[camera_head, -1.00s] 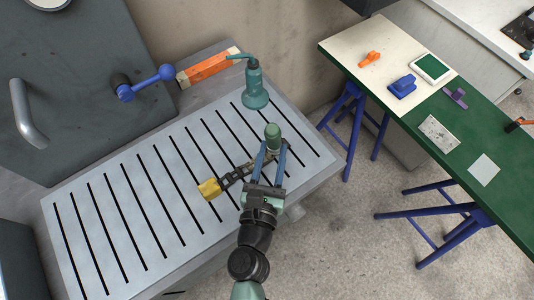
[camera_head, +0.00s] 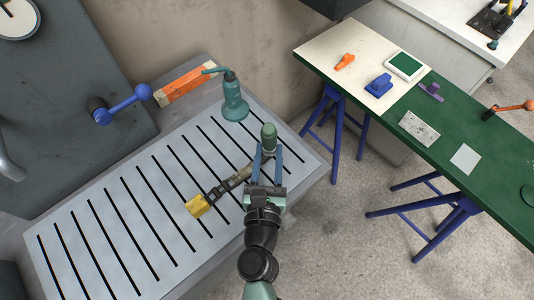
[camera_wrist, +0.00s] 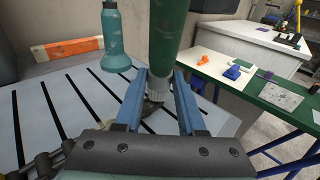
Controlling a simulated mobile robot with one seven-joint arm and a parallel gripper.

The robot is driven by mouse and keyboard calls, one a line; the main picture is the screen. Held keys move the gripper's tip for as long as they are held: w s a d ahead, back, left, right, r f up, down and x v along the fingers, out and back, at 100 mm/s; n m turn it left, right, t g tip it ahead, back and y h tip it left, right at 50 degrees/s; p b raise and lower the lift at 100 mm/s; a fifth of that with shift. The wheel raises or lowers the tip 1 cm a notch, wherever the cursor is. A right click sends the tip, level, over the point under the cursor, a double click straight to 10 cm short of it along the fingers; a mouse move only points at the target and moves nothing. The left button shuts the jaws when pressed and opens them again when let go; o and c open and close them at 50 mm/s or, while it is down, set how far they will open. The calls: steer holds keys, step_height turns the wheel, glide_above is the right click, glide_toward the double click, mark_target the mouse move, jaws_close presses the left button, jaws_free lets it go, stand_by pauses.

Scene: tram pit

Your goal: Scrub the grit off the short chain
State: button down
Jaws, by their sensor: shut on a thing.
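My gripper (camera_head: 268,152) is shut on a green round-handled tool (camera_head: 269,132), which looks like a brush and stands roughly upright between the blue fingers. In the wrist view the tool (camera_wrist: 165,40) has a pale grey lower part. The short chain (camera_head: 228,186) lies on the slotted grey bench top (camera_head: 130,225), with a yellow block (camera_head: 197,206) at its left end. The chain's right end runs under my gripper and is partly hidden. The tool's lower end is at or just above that part; contact cannot be told. Grit is too small to make out.
A teal bottle with a spout (camera_head: 234,105) stands behind my gripper, near an orange bar (camera_head: 184,86). A blue handle (camera_head: 125,107) juts out at the left. A green-and-cream table (camera_head: 460,190) with small items stands at the right. The bench's left part is clear.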

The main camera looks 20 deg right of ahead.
steer(key=shift+s+a+f, duration=0.1)
steer(key=shift+f, duration=0.05)
steer(key=shift+s+a+r, duration=0.1)
steer(key=shift+s+a, duration=0.1)
steer(key=shift+a, duration=0.45)
steer(key=shift+s+a+r, duration=0.1)
steer(key=shift+s+a, duration=0.1)
steer(key=shift+a, duration=0.45)
steer(key=shift+s+a+f, duration=0.1)
steer(key=shift+s+a, duration=0.15)
steer(key=shift+a, duration=0.4)
steer(key=shift+s+a+f, duration=0.1)
steer(key=shift+s+a, duration=0.15)
steer(key=shift+a, duration=0.4)
steer(key=shift+s+a+r+b, duration=0.1)
steer(key=shift+s+a+b, duration=0.2)
steer(key=shift+a, duration=0.65)
steer(key=shift+s+a+b, duration=0.2)
steer(key=shift+s+a, duration=0.15)
steer(key=shift+a, duration=0.55)
steer(key=shift+s+a+r+b, duration=0.1)
steer(key=shift+s+a+b, duration=0.2)
steer(key=shift+a, duration=0.65)
steer(key=shift+s+a+f, duration=0.15)
steer(key=shift+s+a, duration=0.15)
steer(key=shift+a, duration=0.35)
